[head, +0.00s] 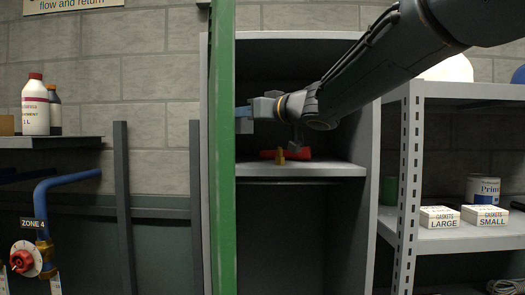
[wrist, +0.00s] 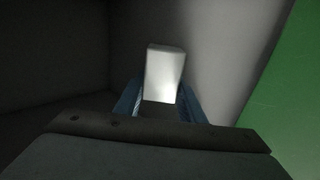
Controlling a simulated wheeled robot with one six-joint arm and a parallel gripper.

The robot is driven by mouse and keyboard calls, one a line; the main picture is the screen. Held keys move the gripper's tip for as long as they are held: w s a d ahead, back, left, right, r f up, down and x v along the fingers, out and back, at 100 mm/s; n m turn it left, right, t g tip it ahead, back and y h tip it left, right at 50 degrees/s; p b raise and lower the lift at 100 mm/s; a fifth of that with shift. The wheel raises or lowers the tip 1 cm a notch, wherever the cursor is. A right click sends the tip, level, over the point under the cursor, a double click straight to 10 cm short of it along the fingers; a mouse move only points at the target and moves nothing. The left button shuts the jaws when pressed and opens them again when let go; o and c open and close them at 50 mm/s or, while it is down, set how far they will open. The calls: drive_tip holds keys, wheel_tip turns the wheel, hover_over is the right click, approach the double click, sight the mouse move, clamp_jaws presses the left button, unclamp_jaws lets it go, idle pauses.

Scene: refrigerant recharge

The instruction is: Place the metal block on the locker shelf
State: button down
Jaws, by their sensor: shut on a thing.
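The metal block (wrist: 164,72) shows pale and bright in the wrist view, between the two blue fingers of my gripper (wrist: 160,104). In the head view my gripper (head: 244,112) reaches leftward inside the upper part of the locker, above the shelf and apart from it. Its fingertips end beside the green door edge, and the block is hidden there. The locker shelf (head: 335,169) is a grey board across the open locker.
The green locker door (head: 222,150) stands open, edge-on, at the locker's left; it also shows at right in the wrist view (wrist: 292,110). A grey rack (head: 455,238) with gasket boxes (head: 439,217) stands at right. The shelf's right part looks clear.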

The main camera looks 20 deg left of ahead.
drive_tip(key=shift+f+p, duration=0.6)
drive_tip(key=shift+f, duration=3.3)
drive_tip(key=shift+f, duration=0.2)
drive_tip(key=c, duration=1.2)
unclamp_jaws()
drive_tip(key=shift+f, duration=0.1)
drive_tip(key=shift+o, duration=0.2)
drive_tip(key=shift+r, duration=0.25)
drive_tip(key=b+v, duration=0.4)
drive_tip(key=v, duration=0.8)
drive_tip(key=shift+b, duration=0.4)
drive_tip(key=shift+f, duration=0.1)
